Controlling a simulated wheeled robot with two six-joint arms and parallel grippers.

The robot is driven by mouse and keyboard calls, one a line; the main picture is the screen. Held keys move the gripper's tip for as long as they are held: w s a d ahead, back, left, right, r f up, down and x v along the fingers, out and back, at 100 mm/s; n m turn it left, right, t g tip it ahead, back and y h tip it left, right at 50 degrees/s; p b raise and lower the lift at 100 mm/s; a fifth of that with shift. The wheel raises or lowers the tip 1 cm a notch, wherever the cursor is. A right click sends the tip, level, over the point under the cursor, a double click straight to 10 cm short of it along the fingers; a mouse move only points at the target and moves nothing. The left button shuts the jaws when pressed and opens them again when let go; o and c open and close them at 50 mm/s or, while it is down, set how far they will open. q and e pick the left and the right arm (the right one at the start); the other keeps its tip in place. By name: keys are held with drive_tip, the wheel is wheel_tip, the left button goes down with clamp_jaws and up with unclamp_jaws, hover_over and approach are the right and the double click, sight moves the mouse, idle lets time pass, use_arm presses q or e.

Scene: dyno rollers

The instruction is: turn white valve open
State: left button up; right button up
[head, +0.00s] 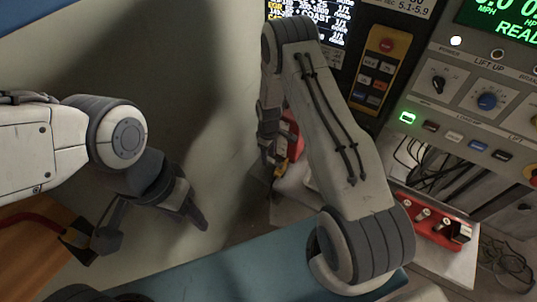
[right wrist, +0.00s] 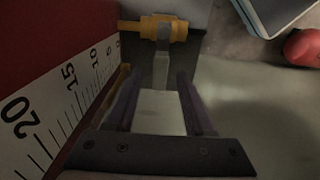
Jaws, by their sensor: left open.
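My right gripper (right wrist: 157,85) is at the yellow fitting (right wrist: 163,27) beside a red block with a white scale in the right wrist view. Its two dark fingers stand apart with a pale grey patch between them. I cannot tell whether this patch is the white valve or a surface behind. A grey stem below the yellow fitting reaches toward the fingertips. In the head view the right gripper (head: 270,135) is partly hidden beside the red block (head: 291,130). My left gripper (head: 155,222) is open and empty at the lower left.
A control panel (head: 470,130) with knobs and lit buttons fills the right. A red block with several white-topped parts (head: 436,228) stands below it. A blue surface (head: 235,272) lies in front. An orange-brown surface (head: 30,252) is at the left.

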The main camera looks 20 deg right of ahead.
clamp_jaws()
idle(1.3)
